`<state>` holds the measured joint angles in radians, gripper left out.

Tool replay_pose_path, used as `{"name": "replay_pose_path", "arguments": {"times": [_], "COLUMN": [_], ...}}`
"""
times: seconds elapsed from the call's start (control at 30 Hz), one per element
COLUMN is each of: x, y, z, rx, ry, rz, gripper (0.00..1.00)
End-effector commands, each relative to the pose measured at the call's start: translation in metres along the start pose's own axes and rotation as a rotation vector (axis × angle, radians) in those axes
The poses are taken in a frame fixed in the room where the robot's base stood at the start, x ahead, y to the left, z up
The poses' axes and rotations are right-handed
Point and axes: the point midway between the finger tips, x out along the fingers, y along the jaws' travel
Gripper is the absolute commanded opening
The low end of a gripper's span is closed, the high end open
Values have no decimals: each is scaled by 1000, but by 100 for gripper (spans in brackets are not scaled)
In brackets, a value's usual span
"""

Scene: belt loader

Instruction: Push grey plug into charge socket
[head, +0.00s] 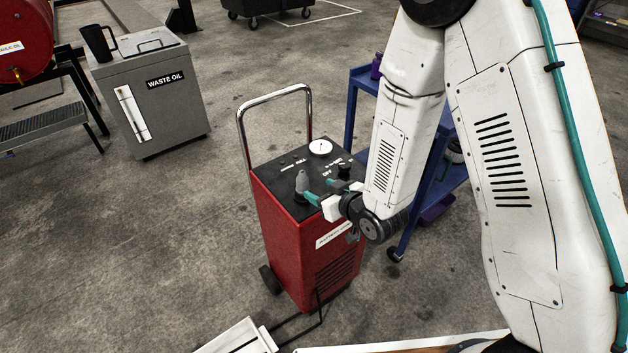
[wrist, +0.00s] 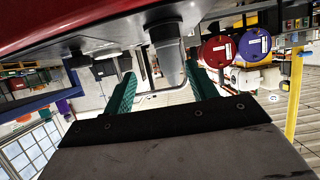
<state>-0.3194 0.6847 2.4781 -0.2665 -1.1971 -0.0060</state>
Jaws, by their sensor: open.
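The grey plug (head: 302,184) stands upright on the dark top of the red charger cart (head: 300,235), near its left edge. My gripper (head: 318,190) is open, with its teal fingers reaching in from the right just beside the plug. In the wrist view, which looks upside down, the plug (wrist: 169,62) shows between the two spread teal fingers, with a gap visible on its left side. I cannot tell whether either finger touches it. No charge socket can be made out in either view.
A chrome handle (head: 240,128) rises behind the cart, and a blue shelf trolley (head: 410,215) stands close on its right. A grey waste oil cabinet (head: 150,95) is at the back left. Floor left of the cart is clear. A black cable runs by the cart's foot.

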Motion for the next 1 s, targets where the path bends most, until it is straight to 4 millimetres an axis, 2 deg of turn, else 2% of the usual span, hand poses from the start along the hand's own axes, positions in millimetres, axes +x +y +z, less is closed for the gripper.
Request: {"name": "replay_pose_path", "arguments": {"times": [0.43,0.53,0.63,0.87,1.0], "x": [58,70,77,77,77], "y": [-16,-14,-13,-13,-12], "z": [-4,-4,-4,-4,-4], "rx": [-5,-4,-3,-3,-2], "ry": [3,1,2,1,1], "rz": [-12,-9,-7,-6,-6], "gripper": [57,57,57,57,18]}}
